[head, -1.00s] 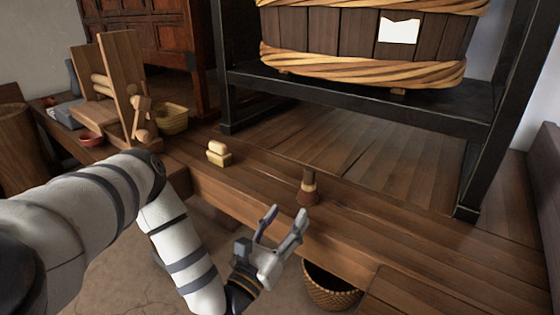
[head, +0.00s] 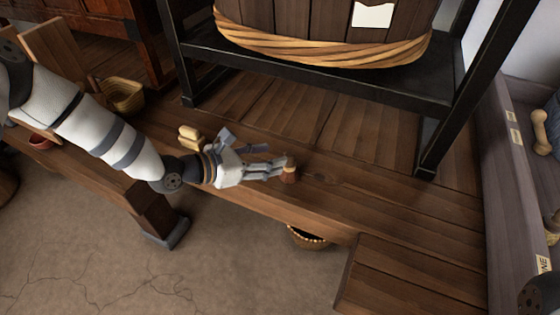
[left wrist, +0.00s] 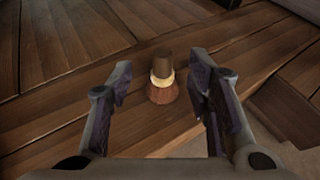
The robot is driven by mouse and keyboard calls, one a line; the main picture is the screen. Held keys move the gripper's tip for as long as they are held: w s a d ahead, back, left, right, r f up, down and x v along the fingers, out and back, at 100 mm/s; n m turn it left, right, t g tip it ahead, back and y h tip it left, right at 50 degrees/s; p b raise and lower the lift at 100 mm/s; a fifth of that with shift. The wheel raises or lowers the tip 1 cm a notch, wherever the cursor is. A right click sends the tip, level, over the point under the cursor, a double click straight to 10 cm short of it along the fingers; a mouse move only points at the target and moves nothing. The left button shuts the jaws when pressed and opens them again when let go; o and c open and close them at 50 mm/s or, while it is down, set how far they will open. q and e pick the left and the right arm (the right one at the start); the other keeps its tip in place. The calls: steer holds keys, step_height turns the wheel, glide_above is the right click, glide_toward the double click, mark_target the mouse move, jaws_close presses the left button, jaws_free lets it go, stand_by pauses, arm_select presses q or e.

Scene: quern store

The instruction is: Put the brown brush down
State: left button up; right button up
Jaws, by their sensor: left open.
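The brown brush (head: 290,173) stands upright on the wooden ledge (head: 330,215), bristle end down. In the left wrist view the brush (left wrist: 162,78) shows a dark handle, a pale band and reddish-brown bristles. My left gripper (head: 280,168) reaches in from the left, low over the ledge, with its fingertips at the brush. In the left wrist view its two fingers are spread, with the brush between them and a gap showing on each side. In the head view the fingers hide part of the brush. My right gripper is not in view.
A pale yellow block-like object (head: 190,137) sits on the ledge behind my left wrist. A yellow basket (head: 123,96) stands farther left. A black frame (head: 300,85) holds a large wooden tub behind. A wicker basket (head: 308,238) is under the ledge. Planks right of the brush are clear.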

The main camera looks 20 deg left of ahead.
mark_target(289, 158)
arm_select(q)
steer(key=b+x, duration=0.1)
steer(key=x, duration=0.1)
steer(key=f+x, duration=0.1)
steer(key=x, duration=0.1)
steer(key=b+x, duration=0.1)
steer(key=x, duration=0.2)
steer(key=shift+s+f+b, duration=0.15)
steer(key=shift+s+b, duration=0.2)
steer(key=shift+w+d, duration=0.1)
steer(key=shift+w, duration=0.1)
steer(key=shift+r, duration=0.2)
jaws_close()
